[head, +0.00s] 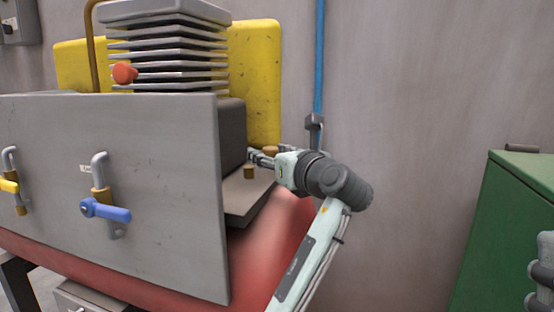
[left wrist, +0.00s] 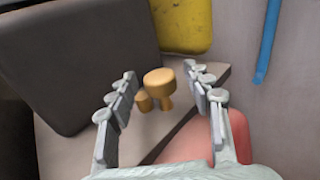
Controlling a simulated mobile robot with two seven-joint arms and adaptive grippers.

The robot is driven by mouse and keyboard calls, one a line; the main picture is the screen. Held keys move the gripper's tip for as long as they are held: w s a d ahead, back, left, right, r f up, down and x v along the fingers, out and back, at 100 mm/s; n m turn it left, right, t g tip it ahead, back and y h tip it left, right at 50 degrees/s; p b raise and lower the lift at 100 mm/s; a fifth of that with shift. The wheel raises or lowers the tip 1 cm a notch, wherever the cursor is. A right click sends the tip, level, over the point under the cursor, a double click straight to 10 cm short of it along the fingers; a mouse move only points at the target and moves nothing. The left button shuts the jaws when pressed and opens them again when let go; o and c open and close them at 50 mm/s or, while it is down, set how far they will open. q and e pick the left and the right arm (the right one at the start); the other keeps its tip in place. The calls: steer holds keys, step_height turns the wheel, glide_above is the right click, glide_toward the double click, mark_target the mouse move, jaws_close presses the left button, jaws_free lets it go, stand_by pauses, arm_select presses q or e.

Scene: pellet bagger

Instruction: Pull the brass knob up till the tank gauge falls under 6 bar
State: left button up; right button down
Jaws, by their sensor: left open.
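The brass knob (left wrist: 158,82) has a round, mushroom-like head on a short stem, standing on a grey ledge (left wrist: 75,150). A smaller brass piece (left wrist: 142,101) is just left of it. In the left wrist view my left gripper (left wrist: 160,72) is open, with one finger on each side of the knob and gaps between. In the head view the gripper (head: 260,158) reaches in beside the dark block and partly hides the knob (head: 270,150); the small brass piece (head: 249,171) shows below it. I see no tank gauge.
A large grey panel (head: 150,150) with blue (head: 105,210) and yellow (head: 8,186) valve levers stands at left. The red tank (head: 262,250) lies below. A finned compressor head (head: 168,50), yellow guard (head: 255,60), blue pipe (head: 319,60) and green cabinet (head: 515,220) surround.

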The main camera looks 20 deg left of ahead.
arm_select(q)
steer(key=shift+w, duration=0.1)
jaws_close()
stand_by(0.3)
steer(key=shift+r, duration=0.15)
steer(key=shift+r+p, duration=0.75)
steer(key=shift+p, duration=0.8)
steer(key=shift+r, duration=0.2)
steer(key=shift+c, duration=0.7)
jaws_free()
steer(key=shift+o, duration=0.6)
steer(key=shift+f, duration=0.2)
